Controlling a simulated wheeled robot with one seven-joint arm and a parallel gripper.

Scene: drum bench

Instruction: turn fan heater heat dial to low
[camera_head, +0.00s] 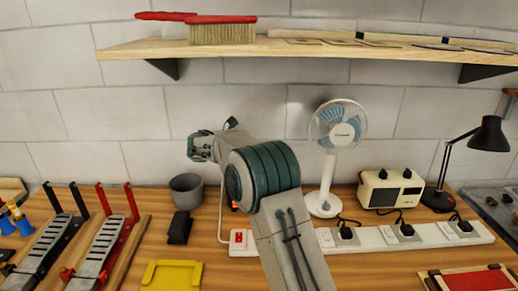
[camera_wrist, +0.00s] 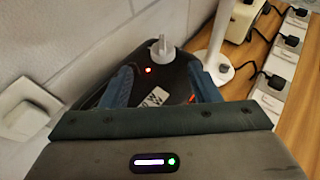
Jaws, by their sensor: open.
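The fan heater (camera_wrist: 172,78) is a dark body with a lit red lamp and white lettering in the wrist view. Its pale heat dial (camera_wrist: 159,50) stands up at the far end. My gripper (camera_wrist: 163,88) is open, with its blue fingers spread to either side of the heater's dark top. The dial lies beyond and between them, and nothing is held. Contact with the heater cannot be told. In the head view my gripper (camera_head: 196,147) is up near the wall, and my arm hides most or all of the heater. The dial's setting is not readable.
A white desk fan (camera_head: 337,135), a cream radio-like box (camera_head: 390,188) and a black lamp (camera_head: 489,135) stand to the right. A white power strip (camera_head: 376,236) with plugs runs along the bench. A grey cup (camera_head: 186,190) stands left. A wooden shelf (camera_head: 300,50) overhangs.

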